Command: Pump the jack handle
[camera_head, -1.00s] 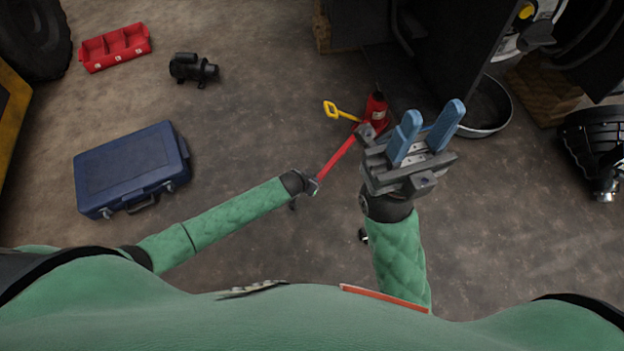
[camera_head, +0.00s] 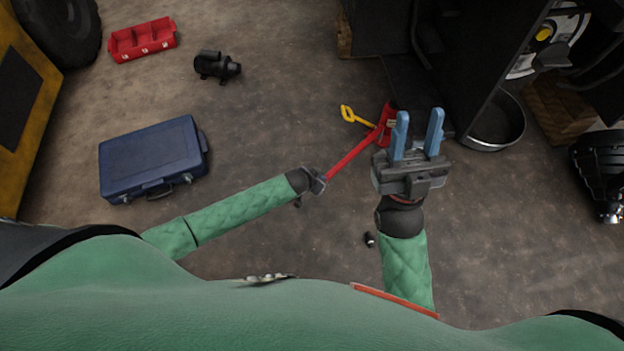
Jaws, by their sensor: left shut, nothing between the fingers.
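The red jack (camera_head: 389,113) stands on the floor right of centre, by the dark machine. Its long red handle (camera_head: 350,157) slopes down and left from it. A yellow looped piece (camera_head: 356,117) sticks out on the jack's left. My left gripper (camera_head: 322,181) is at the handle's lower end, with its jaws shut; whether it touches the handle is unclear. My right gripper (camera_head: 418,130) is open, its two blue fingers pointing up the picture. It appears empty, just right of the jack, and may hide part of the jack's base.
A blue case (camera_head: 150,158) lies at left, with a black motor-like part (camera_head: 217,66) and a red tray (camera_head: 142,41) above it. A round metal pan (camera_head: 496,122) is right of my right gripper. A small dark object (camera_head: 369,239) lies beside my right arm. Mid-floor is mostly clear.

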